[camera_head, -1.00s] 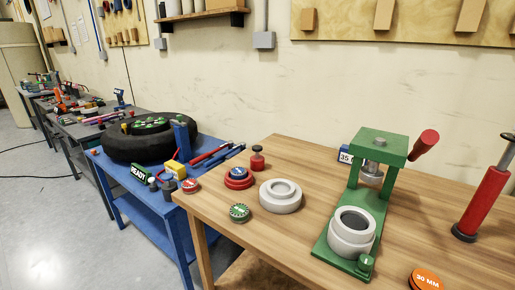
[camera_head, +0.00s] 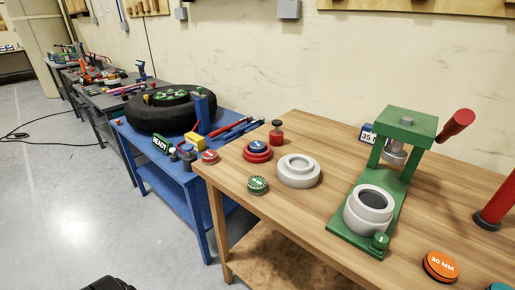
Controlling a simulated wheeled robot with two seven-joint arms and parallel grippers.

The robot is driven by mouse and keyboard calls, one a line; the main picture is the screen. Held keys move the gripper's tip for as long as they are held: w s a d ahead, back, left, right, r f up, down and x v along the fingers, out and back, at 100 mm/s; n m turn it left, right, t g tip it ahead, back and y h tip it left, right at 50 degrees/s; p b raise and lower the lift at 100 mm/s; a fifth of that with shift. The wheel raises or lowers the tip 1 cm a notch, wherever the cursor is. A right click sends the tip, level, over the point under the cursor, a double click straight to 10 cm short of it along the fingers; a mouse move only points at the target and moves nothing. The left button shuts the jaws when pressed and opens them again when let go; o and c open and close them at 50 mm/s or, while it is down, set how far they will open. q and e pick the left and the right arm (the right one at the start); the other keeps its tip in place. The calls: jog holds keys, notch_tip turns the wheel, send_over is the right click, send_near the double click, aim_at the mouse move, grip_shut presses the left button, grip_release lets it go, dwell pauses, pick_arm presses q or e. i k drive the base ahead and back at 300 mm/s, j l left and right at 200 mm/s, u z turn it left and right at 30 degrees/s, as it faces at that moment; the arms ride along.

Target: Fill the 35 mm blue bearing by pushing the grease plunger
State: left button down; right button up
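On the wooden bench, a red round piece with a blue top (camera_head: 258,150) sits near the back left edge; it may hold the blue bearing, but its size marking is too small to read. Behind it stands a small red plunger-like piece with a black knob (camera_head: 277,134). A green press (camera_head: 410,125) with a red lever stands to the right, with a white ring-shaped cup (camera_head: 369,209) on its base. A blue label reading "35 M" (camera_head: 367,136), partly hidden by the press, is behind it. Neither of my grippers is identifiable in view.
A white stepped ring (camera_head: 298,171), a green cap (camera_head: 257,184) and an orange "30 MM" cap (camera_head: 440,265) lie on the bench. A red cylinder (camera_head: 497,203) stands at the right edge. A blue table (camera_head: 167,185) with a tyre adjoins at left. Open floor lies left.

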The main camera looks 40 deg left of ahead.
aim_at(277, 123)
jog(key=j+z, duration=0.3)
jog(key=j, duration=0.95)
jog(key=j+z, duration=0.35)
jog(key=j, duration=0.9)
